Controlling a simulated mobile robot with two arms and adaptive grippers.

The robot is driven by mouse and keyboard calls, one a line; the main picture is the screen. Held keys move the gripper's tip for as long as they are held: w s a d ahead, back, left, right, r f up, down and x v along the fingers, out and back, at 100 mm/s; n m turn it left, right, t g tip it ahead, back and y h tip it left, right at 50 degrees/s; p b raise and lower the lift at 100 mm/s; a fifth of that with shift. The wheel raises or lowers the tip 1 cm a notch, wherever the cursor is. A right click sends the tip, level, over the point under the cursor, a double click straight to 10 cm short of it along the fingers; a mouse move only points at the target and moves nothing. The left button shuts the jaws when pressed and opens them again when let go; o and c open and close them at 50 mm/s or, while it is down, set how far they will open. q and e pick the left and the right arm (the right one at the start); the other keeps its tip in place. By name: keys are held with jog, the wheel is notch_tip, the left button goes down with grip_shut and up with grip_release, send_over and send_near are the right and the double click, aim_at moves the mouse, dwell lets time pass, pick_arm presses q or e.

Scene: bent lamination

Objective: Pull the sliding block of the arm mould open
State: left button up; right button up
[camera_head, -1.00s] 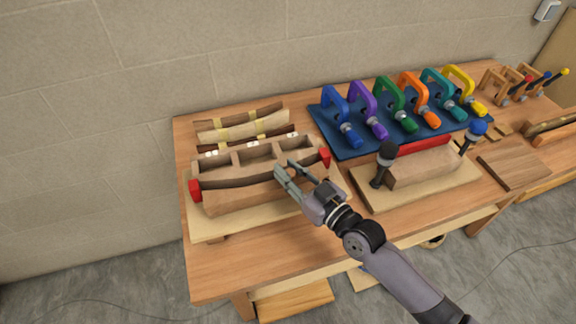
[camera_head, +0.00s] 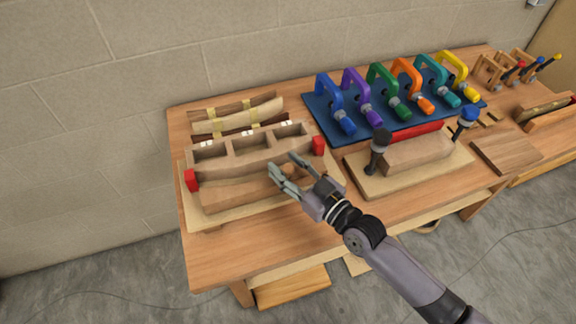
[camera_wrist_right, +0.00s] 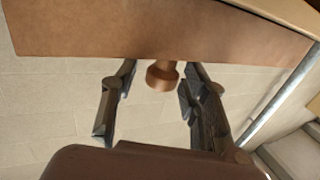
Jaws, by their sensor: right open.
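The arm mould (camera_head: 262,146) is on a pale board at the left of the bench. Its fixed rear part has open compartments and a red pad at each end. My left gripper is out of view.
Strips with yellow bands (camera_head: 238,115) lie behind the arm mould. The bench front (camera_head: 240,255) is clear.

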jog(key=v, duration=1.2)
jog(key=shift+f, duration=0.1)
